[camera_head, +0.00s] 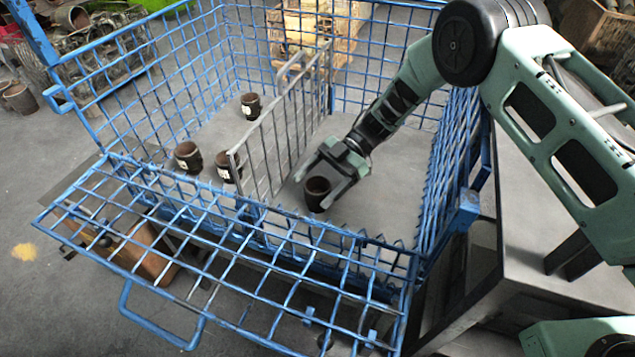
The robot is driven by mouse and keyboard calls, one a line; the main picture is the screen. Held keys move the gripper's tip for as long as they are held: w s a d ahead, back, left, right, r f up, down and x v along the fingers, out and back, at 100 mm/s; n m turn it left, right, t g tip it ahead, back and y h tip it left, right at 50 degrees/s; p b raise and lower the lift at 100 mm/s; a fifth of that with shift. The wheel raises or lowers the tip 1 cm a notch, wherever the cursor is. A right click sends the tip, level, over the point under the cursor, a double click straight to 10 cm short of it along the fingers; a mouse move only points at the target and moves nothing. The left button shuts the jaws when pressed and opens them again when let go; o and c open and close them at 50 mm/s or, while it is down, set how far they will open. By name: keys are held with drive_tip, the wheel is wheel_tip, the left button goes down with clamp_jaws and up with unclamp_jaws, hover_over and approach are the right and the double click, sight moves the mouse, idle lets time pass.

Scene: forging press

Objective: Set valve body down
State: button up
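A dark brown, cup-shaped valve body (317,194) is at the floor of the right compartment of a blue wire cage (443,190). It looks upright. My gripper (322,188) reaches down into that compartment from the upper right, with its two fingers on either side of the valve body. I cannot tell whether the fingers touch it or stand slightly apart. Several similar dark valve bodies with white labels, such as one at the back (251,106) and one at the left (188,157), stand in the left compartment.
A grey wire divider (283,125) splits the cage. The blue front panel (215,255) is folded down. The cage's right wall is close to my arm, beside a dark table (540,265). Floor around the valve body is clear.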

drive_tip(key=shift+r, duration=0.2)
drive_tip(key=v, duration=0.7)
drive_tip(key=shift+w+d+r, duration=0.2)
drive_tip(key=shift+r, duration=0.25)
